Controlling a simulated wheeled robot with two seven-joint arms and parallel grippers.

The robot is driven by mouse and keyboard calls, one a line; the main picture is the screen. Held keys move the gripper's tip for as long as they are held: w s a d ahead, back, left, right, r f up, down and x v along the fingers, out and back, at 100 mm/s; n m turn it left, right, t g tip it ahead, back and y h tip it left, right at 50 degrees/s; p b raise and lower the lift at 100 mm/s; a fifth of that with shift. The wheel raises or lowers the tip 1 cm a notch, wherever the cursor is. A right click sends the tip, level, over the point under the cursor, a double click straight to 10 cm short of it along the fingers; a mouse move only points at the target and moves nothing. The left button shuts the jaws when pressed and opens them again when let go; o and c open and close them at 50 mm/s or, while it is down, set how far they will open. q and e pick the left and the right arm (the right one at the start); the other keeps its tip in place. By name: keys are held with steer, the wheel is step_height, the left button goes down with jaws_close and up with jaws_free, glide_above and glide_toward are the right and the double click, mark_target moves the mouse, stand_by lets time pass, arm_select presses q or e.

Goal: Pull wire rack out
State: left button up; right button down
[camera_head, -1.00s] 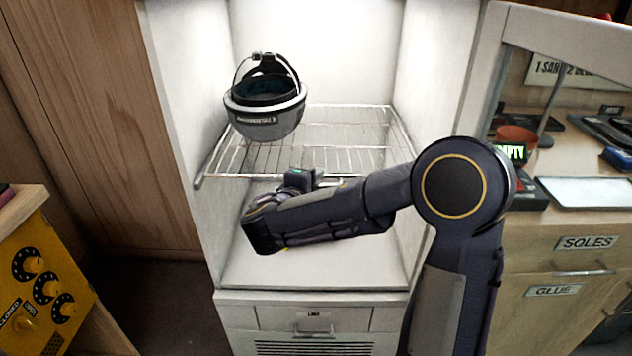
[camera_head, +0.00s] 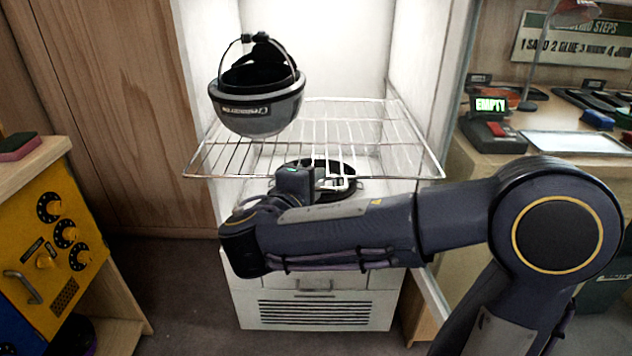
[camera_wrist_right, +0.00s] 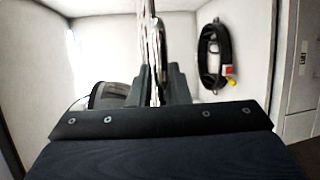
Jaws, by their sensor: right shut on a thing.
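The wire rack (camera_head: 400,178) juts out of the front of a white cabinet, roughly level. A grey helmet (camera_head: 258,118) with a black strap rests on its left part. My right gripper (camera_head: 333,184) is shut on the middle of the rack's front edge, with my forearm crossing in front below. In the right wrist view the rack (camera_wrist_right: 153,40) shows edge-on between the fingers (camera_wrist_right: 155,88), and part of the helmet (camera_wrist_right: 110,95) shows at the left. My left gripper is not in view.
A black looped item (camera_wrist_right: 214,58) lies below the rack inside the cabinet. A yellow panel with knobs (camera_head: 65,240) stands at the left. A workbench (camera_head: 500,140) with an "EMPTY" display (camera_head: 490,105) stands at the right. Floor (camera_head: 190,290) is clear at the front left.

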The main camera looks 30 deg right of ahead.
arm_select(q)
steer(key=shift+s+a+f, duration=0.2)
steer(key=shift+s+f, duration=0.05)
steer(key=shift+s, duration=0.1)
arm_select(e)
steer(key=shift+s+a+f, duration=0.45)
steer(key=shift+s, duration=0.2)
steer(key=c, duration=1.5)
jaws_free()
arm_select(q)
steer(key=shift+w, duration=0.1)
arm_select(e)
steer(key=shift+r, duration=0.2)
steer(key=shift+a, duration=0.15)
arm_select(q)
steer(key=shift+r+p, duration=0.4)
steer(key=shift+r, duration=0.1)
arm_select(e)
steer(key=v, duration=0.7)
steer(key=shift+s+a+r, duration=0.1)
steer(key=shift+s+a, duration=0.05)
steer(key=shift+s, duration=0.05)
